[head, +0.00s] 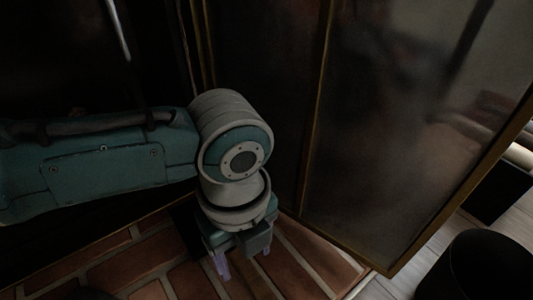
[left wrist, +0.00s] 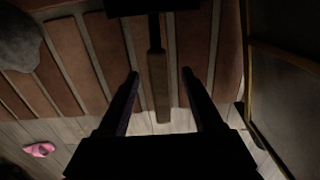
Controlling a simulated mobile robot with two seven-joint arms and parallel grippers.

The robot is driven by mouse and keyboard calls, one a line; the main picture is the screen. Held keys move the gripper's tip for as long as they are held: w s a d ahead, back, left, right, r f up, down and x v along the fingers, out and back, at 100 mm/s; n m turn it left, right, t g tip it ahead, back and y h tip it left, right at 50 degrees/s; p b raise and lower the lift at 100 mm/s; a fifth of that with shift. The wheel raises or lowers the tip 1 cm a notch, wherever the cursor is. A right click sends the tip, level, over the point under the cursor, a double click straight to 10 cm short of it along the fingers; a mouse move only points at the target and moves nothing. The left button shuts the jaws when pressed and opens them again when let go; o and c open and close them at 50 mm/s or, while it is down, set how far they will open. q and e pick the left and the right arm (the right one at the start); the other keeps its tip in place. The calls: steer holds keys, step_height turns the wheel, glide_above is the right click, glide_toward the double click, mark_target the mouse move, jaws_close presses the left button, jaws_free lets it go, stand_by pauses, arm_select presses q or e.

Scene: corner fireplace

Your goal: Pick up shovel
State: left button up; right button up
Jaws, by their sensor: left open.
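In the left wrist view, the shovel (left wrist: 159,88) shows as a brownish, straight handle with a thin dark shaft above it and a dark, wide part at the top edge. It appears to be over the brick hearth, its handle end near the pale floor. My left gripper (left wrist: 160,74) is open, and the handle shows between its two dark fingers, with space on both sides. I cannot tell how far below the fingers it is. In the head view my left gripper (head: 243,263) points down at the bricks, and the shovel cannot be made out there. My right gripper is not in view.
A brass-framed dark screen panel (head: 400,130) stands close to the right of my left arm. The brick hearth (head: 150,258) lies below. In the left wrist view, a grey rounded object (left wrist: 18,42) is at upper left and a pink item (left wrist: 38,149) lies on the pale floor.

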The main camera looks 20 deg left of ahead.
mark_target(243, 263)
arm_select(q)
step_height(243, 263, down, 5)
steer(key=b, duration=0.4)
steer(key=shift+s+a, duration=0.1)
steer(key=shift+a, duration=0.05)
steer(key=shift+r, duration=0.1)
steer(key=shift+c, duration=0.4)
jaws_close()
